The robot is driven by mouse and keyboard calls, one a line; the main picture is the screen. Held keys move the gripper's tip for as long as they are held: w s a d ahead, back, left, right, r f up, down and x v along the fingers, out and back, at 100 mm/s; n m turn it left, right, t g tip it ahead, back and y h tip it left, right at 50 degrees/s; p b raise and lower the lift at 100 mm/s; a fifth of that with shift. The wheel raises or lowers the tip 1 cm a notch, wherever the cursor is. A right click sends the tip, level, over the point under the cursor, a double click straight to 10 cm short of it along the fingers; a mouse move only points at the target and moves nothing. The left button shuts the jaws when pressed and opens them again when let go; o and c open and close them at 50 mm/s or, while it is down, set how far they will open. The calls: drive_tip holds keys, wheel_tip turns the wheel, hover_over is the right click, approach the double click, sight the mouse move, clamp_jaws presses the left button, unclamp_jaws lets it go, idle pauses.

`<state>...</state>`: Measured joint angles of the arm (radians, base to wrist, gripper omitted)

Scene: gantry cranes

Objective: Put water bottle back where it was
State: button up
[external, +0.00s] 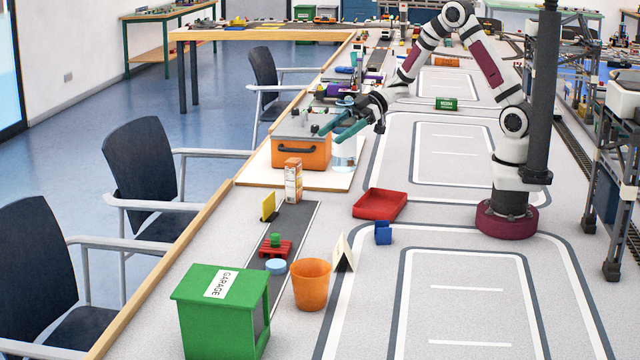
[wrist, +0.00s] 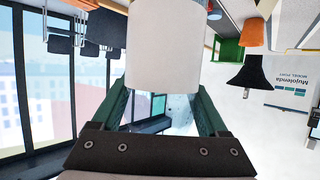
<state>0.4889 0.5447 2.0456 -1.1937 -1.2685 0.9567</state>
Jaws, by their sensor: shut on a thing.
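The water bottle (external: 345,155) is a clear, pale blue cylinder, upright at the right side of the orange box. Its base is at or just above the white board; I cannot tell whether it touches. My gripper (external: 328,134) reaches in from the right with teal fingers on either side of the bottle's upper body, shut on it. In the wrist view a plain whitish cylinder, the bottle (wrist: 178,45), fills the space between the fingertips of my gripper (wrist: 165,88). The fingers hide part of the bottle in the external view.
The orange box (external: 300,155) with a dark handle stands close left of the bottle on the white board (external: 262,178). A small carton (external: 293,182) stands in front. A red tray (external: 380,204) lies nearer, right. The marked grey table right of the board is mostly clear.

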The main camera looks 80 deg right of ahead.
drive_tip(key=w+a+f, duration=0.4)
drive_tip(key=a+f, duration=0.6)
drive_tip(key=f, duration=0.1)
drive_tip(key=shift+a, duration=0.4)
drive_tip(key=shift+f, duration=0.2)
